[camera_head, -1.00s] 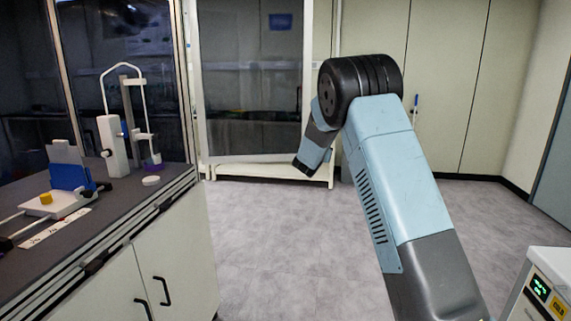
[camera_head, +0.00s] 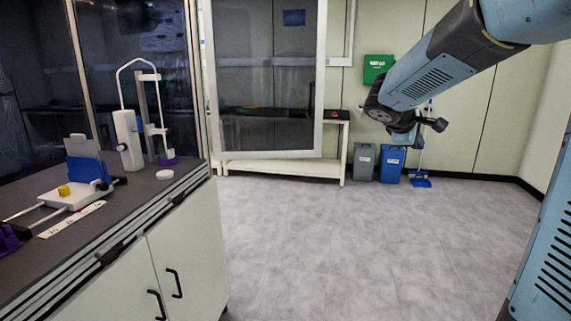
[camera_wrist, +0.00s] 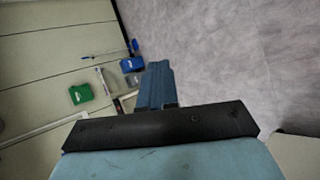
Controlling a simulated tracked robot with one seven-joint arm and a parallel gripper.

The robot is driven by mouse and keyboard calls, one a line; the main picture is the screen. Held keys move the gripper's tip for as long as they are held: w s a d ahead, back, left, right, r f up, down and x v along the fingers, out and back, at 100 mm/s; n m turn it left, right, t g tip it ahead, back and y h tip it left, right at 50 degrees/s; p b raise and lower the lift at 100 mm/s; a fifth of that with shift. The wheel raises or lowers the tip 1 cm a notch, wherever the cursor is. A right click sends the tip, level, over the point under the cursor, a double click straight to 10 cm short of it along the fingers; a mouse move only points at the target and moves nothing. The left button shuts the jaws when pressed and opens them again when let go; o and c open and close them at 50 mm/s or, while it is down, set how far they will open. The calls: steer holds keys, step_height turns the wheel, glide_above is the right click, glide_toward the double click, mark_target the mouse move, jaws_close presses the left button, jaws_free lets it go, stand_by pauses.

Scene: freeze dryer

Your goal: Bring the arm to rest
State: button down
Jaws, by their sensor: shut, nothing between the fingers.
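My arm (camera_head: 437,75) reaches in from the upper right of the head view, slanting down and left above the floor. Its far end, with a small black part, hangs in front of the bins, clear of the counter. In the wrist view my gripper (camera_wrist: 157,72) shows as a narrow blue shape beyond a black bar. Its fingers are together, with nothing seen between them. The gripper's fingers cannot be made out clearly in the head view.
A dark counter (camera_head: 100,200) with lab devices stands at left. A glass-fronted unit (camera_head: 265,80) and a low table (camera_head: 285,168) are at the back. A grey bin (camera_head: 364,162), a blue bin (camera_head: 391,165) and a green box (camera_head: 377,68) are by the wall. The floor (camera_head: 350,250) is clear.

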steer(key=s+a+f+m+y, duration=0.1)
steer(key=s+a+m+y, duration=0.2)
steer(key=s, duration=0.6)
steer(key=s+a+f+m+y, duration=0.2)
steer(key=s+a+m, duration=0.1)
steer(key=s, duration=0.7)
steer(key=s+a+f+m+y, duration=0.2)
steer(key=s+a+m+y, duration=0.1)
steer(key=s, duration=0.7)
steer(key=shift+a+f+m+g+y, duration=0.2)
steer(key=shift+a+m+g+y, duration=0.15)
steer(key=shift+a+m, duration=0.45)
steer(key=shift+a, duration=0.15)
